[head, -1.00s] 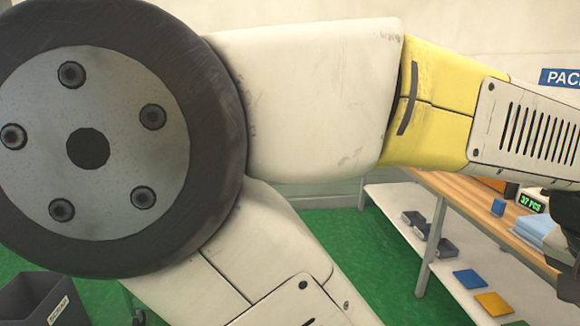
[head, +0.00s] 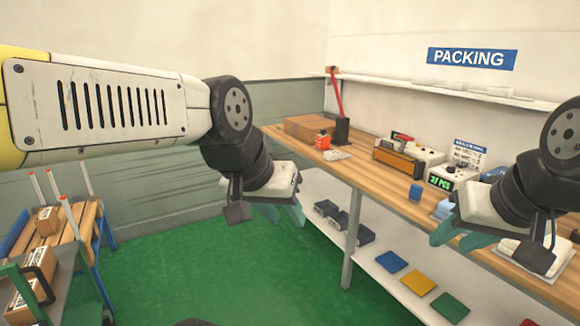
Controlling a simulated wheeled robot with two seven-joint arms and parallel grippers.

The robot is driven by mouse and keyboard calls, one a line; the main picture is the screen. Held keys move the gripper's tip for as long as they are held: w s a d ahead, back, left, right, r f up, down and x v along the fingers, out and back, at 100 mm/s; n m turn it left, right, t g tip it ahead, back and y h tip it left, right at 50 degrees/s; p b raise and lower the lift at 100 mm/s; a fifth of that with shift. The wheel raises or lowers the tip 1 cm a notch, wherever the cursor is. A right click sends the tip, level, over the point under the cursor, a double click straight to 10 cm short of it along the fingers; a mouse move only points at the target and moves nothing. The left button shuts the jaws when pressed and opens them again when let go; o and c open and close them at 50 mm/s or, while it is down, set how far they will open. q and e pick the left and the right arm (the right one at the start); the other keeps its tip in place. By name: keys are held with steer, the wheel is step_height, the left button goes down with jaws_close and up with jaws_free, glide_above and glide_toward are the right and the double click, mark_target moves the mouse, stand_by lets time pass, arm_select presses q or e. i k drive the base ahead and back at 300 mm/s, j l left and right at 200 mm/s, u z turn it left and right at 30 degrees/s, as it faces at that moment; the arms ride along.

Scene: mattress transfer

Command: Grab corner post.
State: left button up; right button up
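Several slim white posts with red tips stand on the cart at the left edge of the head view; one is the front post (head: 70,216), another the left post (head: 37,188). I cannot tell which is the corner post. My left gripper (head: 280,213) hangs over the green floor, right of the cart and well away from the posts. Its teal fingers look apart, with nothing seen between them. My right gripper (head: 456,236) is in front of the bench at the right. Its teal fingers look apart and no held thing shows.
The cart has a wooden slatted top (head: 88,222) with cardboard boxes (head: 46,221). A long packing bench (head: 385,182) runs along the right, with a lower shelf (head: 365,262) carrying coloured squares. Green floor (head: 190,270) between cart and bench is clear.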

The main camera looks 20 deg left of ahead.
mark_target(56, 192)
steer(key=i+j+u, duration=0.65)
steer(key=i, duration=0.3)
steer(key=i+j+u, duration=0.3)
steer(key=i, duration=0.2)
steer(key=i+u, duration=0.3)
steer(key=i, duration=0.2)
steer(key=i+u, duration=0.2)
steer(key=i, duration=0.4)
steer(key=i+u, duration=0.2)
steer(key=i, duration=0.45)
steer(key=i+l+u, duration=0.2)
steer(key=i, duration=0.4)
steer(key=i+j+u, duration=0.2)
steer(key=i+u, duration=1.1)
steer(key=i+l+u, duration=0.25)
steer(key=l+u, duration=0.25)
steer(key=i+l+u, duration=0.25)
steer(key=l, duration=0.25)
steer(key=l+u, duration=0.25)
steer(key=l, duration=0.1)
